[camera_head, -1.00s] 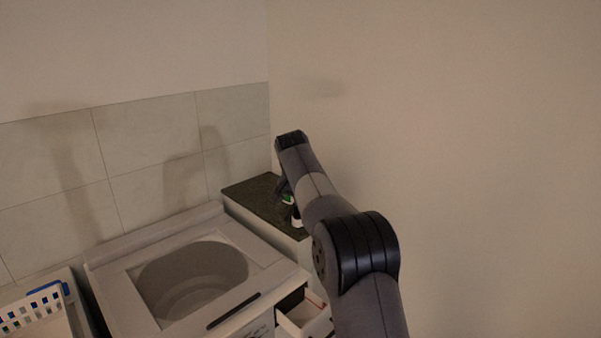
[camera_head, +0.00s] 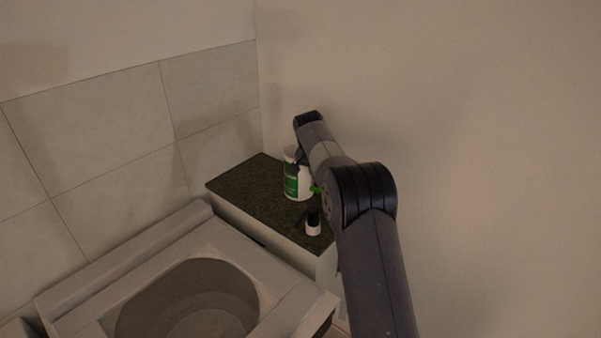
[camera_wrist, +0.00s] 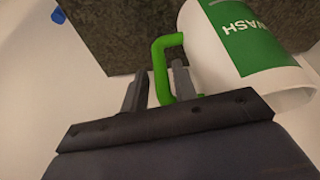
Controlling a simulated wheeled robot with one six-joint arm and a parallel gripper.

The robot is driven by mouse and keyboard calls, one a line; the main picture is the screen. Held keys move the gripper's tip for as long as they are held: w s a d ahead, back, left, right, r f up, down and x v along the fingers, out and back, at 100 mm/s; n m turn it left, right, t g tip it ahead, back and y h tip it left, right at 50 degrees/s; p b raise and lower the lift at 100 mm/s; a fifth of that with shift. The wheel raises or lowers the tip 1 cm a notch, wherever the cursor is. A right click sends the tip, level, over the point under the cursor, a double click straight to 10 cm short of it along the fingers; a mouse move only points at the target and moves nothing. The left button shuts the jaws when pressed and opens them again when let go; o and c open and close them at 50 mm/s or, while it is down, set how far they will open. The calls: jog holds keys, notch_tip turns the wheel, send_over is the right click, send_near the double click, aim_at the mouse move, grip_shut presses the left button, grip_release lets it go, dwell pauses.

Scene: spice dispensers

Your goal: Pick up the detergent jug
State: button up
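The detergent jug (camera_head: 293,187) is white with a green label and stands on the dark countertop against the wall, partly hidden by my arm. In the wrist view the jug (camera_wrist: 226,28) fills the upper right, with "WASH" on its label and a green handle (camera_wrist: 160,72) on its left side. My gripper (camera_wrist: 157,80) is open, with one finger on each side of the handle's upright part. A gap shows between the handle and the left finger; I cannot tell whether the right finger touches it. In the head view my arm largely hides the gripper.
A small black-and-white bottle (camera_head: 313,226) stands nearer on the dark countertop (camera_head: 245,190). A white top-opening washer (camera_head: 110,285) is left of the counter. A wall rises close on the right. A small blue thing (camera_wrist: 58,16) shows at the wrist view's upper left.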

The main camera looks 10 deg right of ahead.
jog(key=shift+w+d+f, duration=0.1)
jog(key=shift+w+f, duration=0.05)
jog(key=shift+f, duration=0.3)
grip_shut()
dwell(1.1)
jog(key=shift+r, duration=0.2)
